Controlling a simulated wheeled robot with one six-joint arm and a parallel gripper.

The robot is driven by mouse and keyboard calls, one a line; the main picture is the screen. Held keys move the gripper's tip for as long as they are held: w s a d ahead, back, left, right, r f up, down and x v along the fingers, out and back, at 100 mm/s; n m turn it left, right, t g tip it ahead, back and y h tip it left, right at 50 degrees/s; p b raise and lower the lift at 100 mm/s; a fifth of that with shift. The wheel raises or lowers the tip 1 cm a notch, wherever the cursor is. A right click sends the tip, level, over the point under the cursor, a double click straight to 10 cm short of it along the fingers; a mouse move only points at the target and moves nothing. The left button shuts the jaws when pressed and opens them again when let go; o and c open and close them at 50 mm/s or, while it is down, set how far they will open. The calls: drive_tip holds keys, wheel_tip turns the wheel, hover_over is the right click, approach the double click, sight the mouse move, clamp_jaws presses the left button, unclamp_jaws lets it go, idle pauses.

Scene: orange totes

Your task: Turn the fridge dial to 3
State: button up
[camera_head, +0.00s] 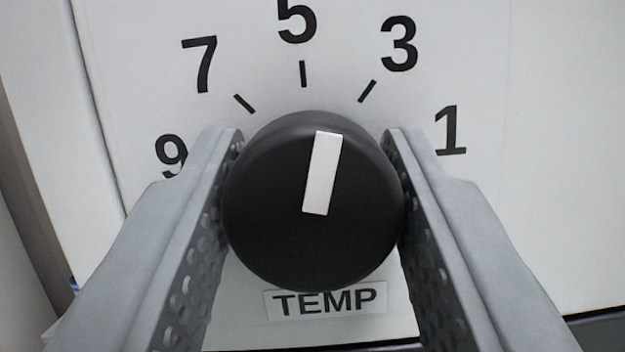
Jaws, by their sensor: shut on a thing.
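The fridge dial (265,215) is a round black knob in the middle of the view, with a white pointer bar (322,172) on its face. The bar leans slightly right of straight up, so it points between the 5 mark (303,73) and the 3 mark (367,91), nearer the 5. The numbers 9, 7, 5, 3 and 1 run from left to right around the dial. My gripper (314,195) has one grey finger at each side of the dial and is shut on it. The inner finger pads are partly hidden by the dial.
The dial sits on a white panel (150,50). A TEMP label (325,300) is below the dial, partly overlapped by its lower edge. A panel seam runs down the left side, and a dark edge shows at the lower right. The panel around the numbers is clear.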

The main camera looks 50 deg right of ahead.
drive_tip(key=shift+m+g+h, duration=0.4)
drive_tip(key=shift+m+g, duration=0.4)
drive_tip(key=shift+m, duration=0.85)
drive_tip(key=shift+m+g+h, duration=0.4)
drive_tip(key=shift+m+g, duration=0.4)
drive_tip(key=shift+m, duration=0.85)
drive_tip(key=o, duration=1)
drive_tip(key=shift+c, duration=0.2)
drive_tip(key=shift+a, duration=0.15)
drive_tip(key=v, duration=1.7)
drive_tip(key=shift+a, duration=0.1)
